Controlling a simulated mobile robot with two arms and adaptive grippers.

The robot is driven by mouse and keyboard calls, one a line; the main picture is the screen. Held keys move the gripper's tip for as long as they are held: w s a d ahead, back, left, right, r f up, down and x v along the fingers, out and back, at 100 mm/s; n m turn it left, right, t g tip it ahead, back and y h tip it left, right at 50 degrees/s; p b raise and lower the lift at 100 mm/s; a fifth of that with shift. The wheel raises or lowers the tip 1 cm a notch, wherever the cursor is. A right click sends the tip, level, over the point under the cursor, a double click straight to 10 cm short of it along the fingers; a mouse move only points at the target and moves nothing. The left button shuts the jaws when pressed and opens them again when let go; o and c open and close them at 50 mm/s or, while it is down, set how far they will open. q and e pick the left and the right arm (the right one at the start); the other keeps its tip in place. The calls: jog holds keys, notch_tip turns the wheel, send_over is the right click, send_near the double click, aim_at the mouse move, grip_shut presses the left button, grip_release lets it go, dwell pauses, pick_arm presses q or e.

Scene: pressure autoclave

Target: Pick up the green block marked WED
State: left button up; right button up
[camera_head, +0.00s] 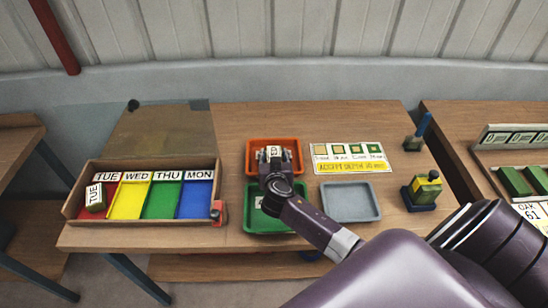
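My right gripper (274,155) reaches in from the lower right and is over the orange tray (251,166). Its fingers are on both sides of a small block with a white lettered top (273,151). The letters are turned and look like WED; the block's sides are mostly hidden, so its colour is unclear. I cannot tell whether the fingers touch it or whether it rests in the tray. My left gripper is not in view.
A wooden box (140,222) at left has red, yellow, green and blue compartments labelled TUE, WED, THU, MON; a TUE block (95,197) sits in the red one. A green tray (292,223), grey tray (351,202), sign (350,158) and stamp (424,190) are nearby.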

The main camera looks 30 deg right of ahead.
jog(key=c, duration=0.8)
jog(key=shift+r, duration=0.15)
